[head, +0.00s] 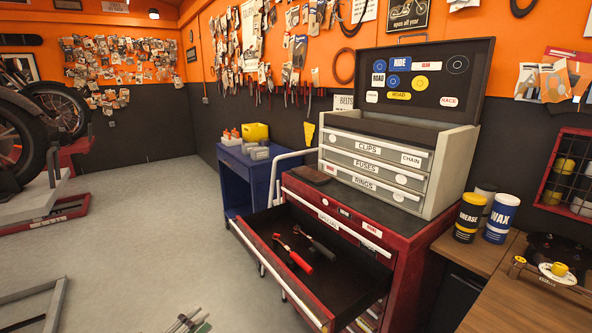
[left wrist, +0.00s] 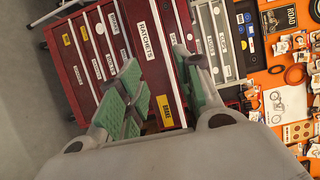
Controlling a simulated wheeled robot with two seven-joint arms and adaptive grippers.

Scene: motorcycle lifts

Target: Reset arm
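My left gripper (head: 188,321) shows only as a small grey and green piece at the bottom edge of the head view. In the left wrist view, the left gripper (left wrist: 160,75) has its green-padded fingers spread apart, with nothing between them. Behind them is the red tool cabinet (left wrist: 85,62), turned sideways in the picture, with labels such as RATCHETS. The gripper looks clear of it, though the distance is hard to tell. My right gripper is in neither view.
A grey chest (head: 375,165) sits on top. A wooden bench (head: 525,290) is at right, a blue cart (head: 243,172) behind.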

